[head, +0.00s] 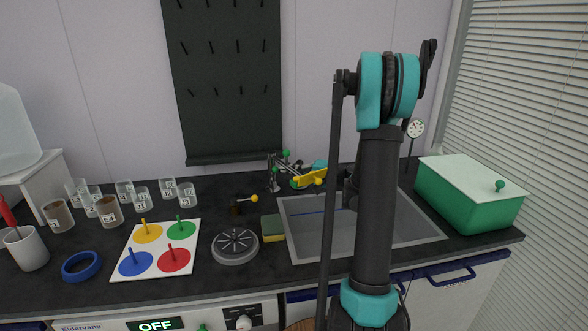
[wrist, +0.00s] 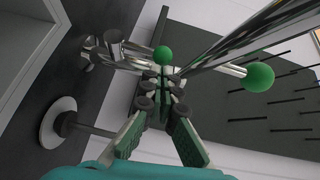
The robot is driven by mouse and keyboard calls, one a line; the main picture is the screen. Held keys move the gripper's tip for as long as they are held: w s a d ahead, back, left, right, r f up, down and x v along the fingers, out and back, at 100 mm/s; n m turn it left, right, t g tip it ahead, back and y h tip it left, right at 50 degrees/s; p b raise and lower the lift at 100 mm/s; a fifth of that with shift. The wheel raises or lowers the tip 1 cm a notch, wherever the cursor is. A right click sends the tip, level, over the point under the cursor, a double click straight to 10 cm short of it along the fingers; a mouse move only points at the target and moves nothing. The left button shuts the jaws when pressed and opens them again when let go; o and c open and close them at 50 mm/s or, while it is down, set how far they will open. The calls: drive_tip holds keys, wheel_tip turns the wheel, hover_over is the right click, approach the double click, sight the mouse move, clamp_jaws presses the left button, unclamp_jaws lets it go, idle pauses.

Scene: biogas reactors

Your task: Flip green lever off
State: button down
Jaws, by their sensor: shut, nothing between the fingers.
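A metal tap (head: 274,178) stands behind the sink and has green ball-ended levers. One green ball (head: 286,153) shows at the top of the tap in the head view. In the wrist view, one green ball (wrist: 162,54) sits just beyond my fingertips, and another green ball (wrist: 258,77) is on a metal rod to the right. My gripper (wrist: 160,88) is shut and empty, its tips close to the nearer ball; I cannot tell whether they touch. In the head view my gripper is small and partly hidden behind my arm.
The sink (head: 300,253) lies under my arm. A sponge (head: 272,228), a round drain-like disc (head: 235,247) and a small yellow-knobbed lever (head: 254,199) are to its left. A green box (head: 465,200) stands right. A dark peg board (head: 225,80) hangs behind.

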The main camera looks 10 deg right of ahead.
idle(0.3)
drive_tip(key=shift+s+a+r, duration=0.1)
drive_tip(key=shift+a+r, duration=0.2)
drive_tip(key=shift+a, duration=0.6)
